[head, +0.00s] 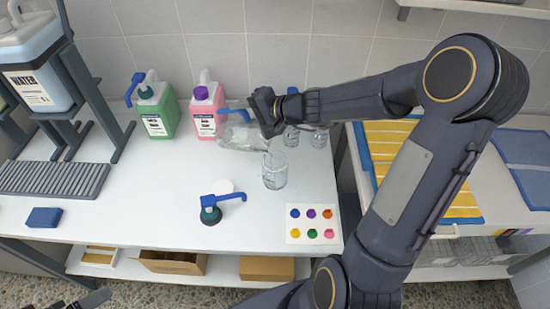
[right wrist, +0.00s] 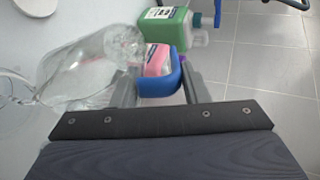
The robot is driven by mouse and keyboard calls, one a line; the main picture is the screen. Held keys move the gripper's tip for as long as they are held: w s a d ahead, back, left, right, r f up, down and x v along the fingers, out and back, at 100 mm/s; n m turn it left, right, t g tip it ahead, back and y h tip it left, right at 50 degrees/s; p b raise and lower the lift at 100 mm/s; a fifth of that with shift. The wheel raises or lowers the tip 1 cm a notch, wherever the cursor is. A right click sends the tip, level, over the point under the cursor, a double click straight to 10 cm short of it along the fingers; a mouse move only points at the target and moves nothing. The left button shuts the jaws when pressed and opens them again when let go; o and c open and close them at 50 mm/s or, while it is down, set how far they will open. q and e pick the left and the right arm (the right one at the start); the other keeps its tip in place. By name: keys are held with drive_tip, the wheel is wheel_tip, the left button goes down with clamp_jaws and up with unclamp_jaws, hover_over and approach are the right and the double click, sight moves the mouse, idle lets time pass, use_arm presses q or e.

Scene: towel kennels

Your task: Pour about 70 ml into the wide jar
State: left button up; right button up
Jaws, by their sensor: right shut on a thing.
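My right gripper (head: 264,112) is shut on a clear jug (head: 240,138), which is tipped well over on its side above the table. A blue piece, which looks like its handle, sits between the fingers in the right wrist view (right wrist: 160,80). The jug's clear body (right wrist: 90,70) shows at the left there. A clear wide jar (head: 275,172) stands upright on the table just below and right of the jug. I cannot tell whether liquid is running or the level in the jar. Part of my left gripper (head: 85,301) shows at the bottom left edge; its jaws are unclear.
A green bottle (head: 158,112) and a pink bottle (head: 206,112) stand at the back. Small clear glasses (head: 291,136) stand behind the jar. A blue-levered dark pump top (head: 211,212), a colour card (head: 314,225) and a blue sponge (head: 44,217) lie in front. A water canister (head: 35,65) is left.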

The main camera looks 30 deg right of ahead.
sight(235, 121)
drive_tip(key=shift+s+d+r+t+y+b, duration=0.2)
drive_tip(key=shift+s+t+y+b, duration=0.1)
drive_tip(key=shift+b, duration=0.45)
idle(0.3)
drive_tip(key=shift+r+p, duration=0.15)
drive_tip(key=shift+p, duration=0.2)
drive_tip(key=w+a+g+h+p, duration=0.1)
drive_tip(key=p, duration=0.4)
drive_tip(key=w+a+f+g+h+p, duration=0.1)
drive_tip(key=g+p, duration=0.1)
drive_tip(key=p, duration=0.3)
drive_tip(key=shift+w+f+p, duration=0.2)
drive_tip(key=shift+w+p, duration=0.15)
drive_tip(key=shift+w, duration=0.05)
drive_tip(key=shift+f+h, duration=0.3)
drive_tip(key=shift+f, duration=0.1)
drive_tip(key=shift+w+a+r+g+p, duration=0.15)
drive_tip(key=shift+r+g+p, duration=0.2)
drive_tip(key=shift+p, duration=0.4)
drive_tip(key=shift+w+a+f+p, duration=0.15)
drive_tip(key=shift+w+f+p, duration=0.1)
drive_tip(key=shift+p, duration=0.35)
drive_tip(key=shift+f+g+h, duration=0.15)
drive_tip(key=shift+g+h, duration=0.1)
drive_tip(key=shift+h, duration=0.05)
